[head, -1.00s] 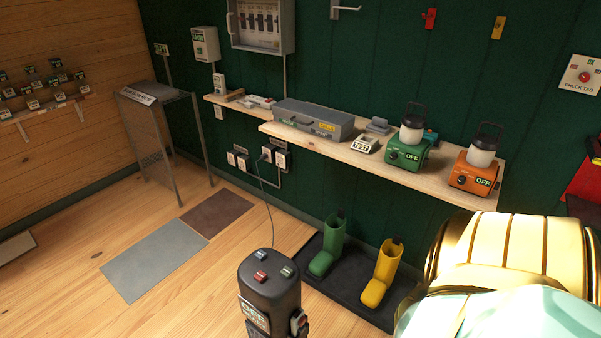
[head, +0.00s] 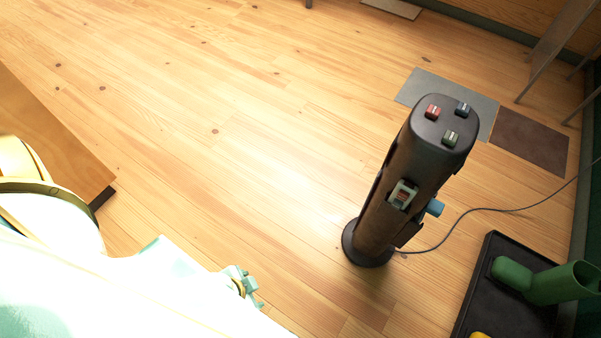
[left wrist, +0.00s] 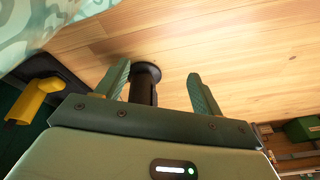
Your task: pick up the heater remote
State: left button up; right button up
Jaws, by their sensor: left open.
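The dark heater column (head: 405,180) stands upright on the wood floor right of centre in the head view, with red, blue and green buttons on top. A small pale device with a reddish spot, which looks like the heater remote (head: 402,195), sits in a holder on its side. My left gripper (head: 248,286) is at lower centre, left of the heater and apart from it. In the left wrist view its two green fingers (left wrist: 160,70) are spread and empty. The heater's dark round base (left wrist: 148,72) shows beyond them; I cannot make out the remote there. My right gripper is out of view.
A blue knob (head: 434,207) and a cable (head: 480,210) are on the heater's right. A black tray (head: 480,290) with a green boot (head: 545,283) lies at lower right. A wooden tabletop (head: 50,140) is at left. The floor between is clear.

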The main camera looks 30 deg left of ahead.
pick_arm(q)
jog(key=w+d+r+n+t+h, duration=0.3)
jog(key=w+d+r+n+t, duration=0.4)
jog(key=w+d+r+n, duration=0.4)
jog(key=w+d+r+n+t+h, duration=0.4)
jog(key=w+d+r+n+t, duration=0.4)
jog(key=r+n, duration=0.55)
jog(key=n+g+y+b, duration=0.45)
jog(key=n+y, duration=0.25)
jog(key=n, duration=1)
send_near(400, 200)
jog(key=x, duration=0.3)
jog(key=shift+w+f+g, duration=0.1)
jog(key=shift+f+g, duration=0.1)
jog(key=shift+g, duration=0.05)
jog(key=shift+w, duration=0.3)
jog(key=b+x, duration=0.3)
jog(key=x, duration=0.1)
jog(key=shift+w+f, duration=0.1)
jog(key=shift+w, duration=0.4)
jog(key=c, duration=1.1)
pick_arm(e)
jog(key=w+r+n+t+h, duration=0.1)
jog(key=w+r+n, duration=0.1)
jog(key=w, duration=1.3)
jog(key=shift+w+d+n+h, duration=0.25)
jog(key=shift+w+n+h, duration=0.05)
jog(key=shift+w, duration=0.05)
